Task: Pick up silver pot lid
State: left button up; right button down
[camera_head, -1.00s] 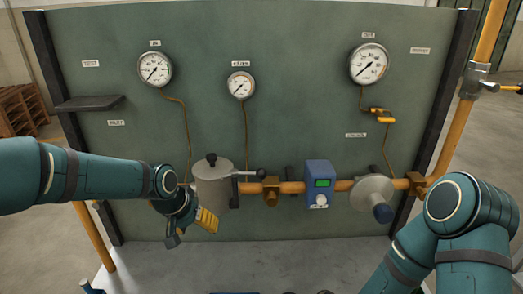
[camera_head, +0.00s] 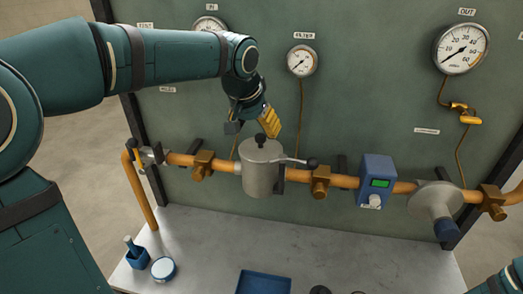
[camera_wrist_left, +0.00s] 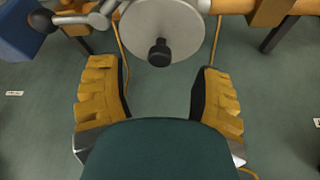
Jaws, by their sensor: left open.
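The silver pot lid (camera_head: 262,154) sits on top of the upright silver pot (camera_head: 262,180) on the orange pipe line. A black knob (camera_head: 261,140) stands at its middle. In the left wrist view the round lid (camera_wrist_left: 160,22) and its black knob (camera_wrist_left: 160,52) show at the top centre. My left gripper (camera_head: 253,126) is just above the lid in the head view, open and empty. In the left wrist view its yellow-padded fingers (camera_wrist_left: 160,85) are wide apart, with the knob just beyond the gap between them. My right gripper is out of view.
A lever handle (camera_head: 293,161) reaches right from the pot. A blue meter box (camera_head: 376,180) and a silver round fitting (camera_head: 434,199) sit further right on the pipe. Gauges line the green panel behind. A blue tray (camera_head: 263,283) and a small white-topped jar (camera_head: 163,269) stand on the grey bench.

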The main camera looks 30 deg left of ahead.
aim_at(259, 137)
pick_arm(q)
jog(key=shift+x, duration=3.05)
jog(key=shift+w+r, duration=0.1)
grip_shut()
